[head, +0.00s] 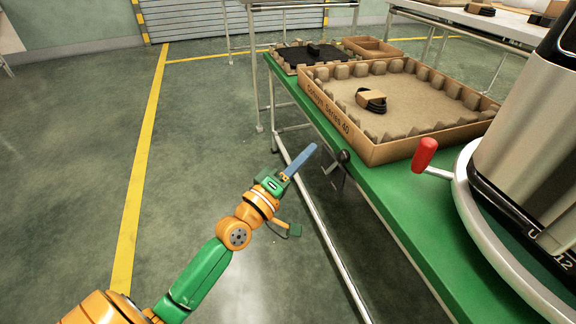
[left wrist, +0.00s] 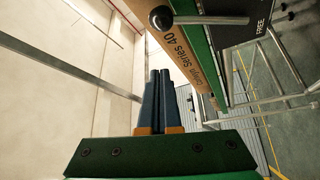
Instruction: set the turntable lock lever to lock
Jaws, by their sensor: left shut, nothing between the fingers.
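The lock lever has a black knob (head: 343,157) at the front edge of the green table. In the left wrist view the knob (left wrist: 161,17) is at the top, on a metal rod running right to a dark plate (left wrist: 262,28) marked FREE. Any LOCK mark cannot be seen. The silver turntable ring (head: 470,205) with a red handle (head: 424,154) stands at the right around a steel fryer. My left gripper (head: 312,148) is shut and empty, left of the knob and apart from it. Its blue fingers (left wrist: 160,75) lie together below the knob in the wrist view. My right gripper is not in view.
A cardboard tray (head: 385,152) with a black coiled item (head: 371,100) sits on the green table (head: 385,185), beyond the lever. Table legs and a metal rail (head: 315,215) run below the edge. The floor left of my arm is clear.

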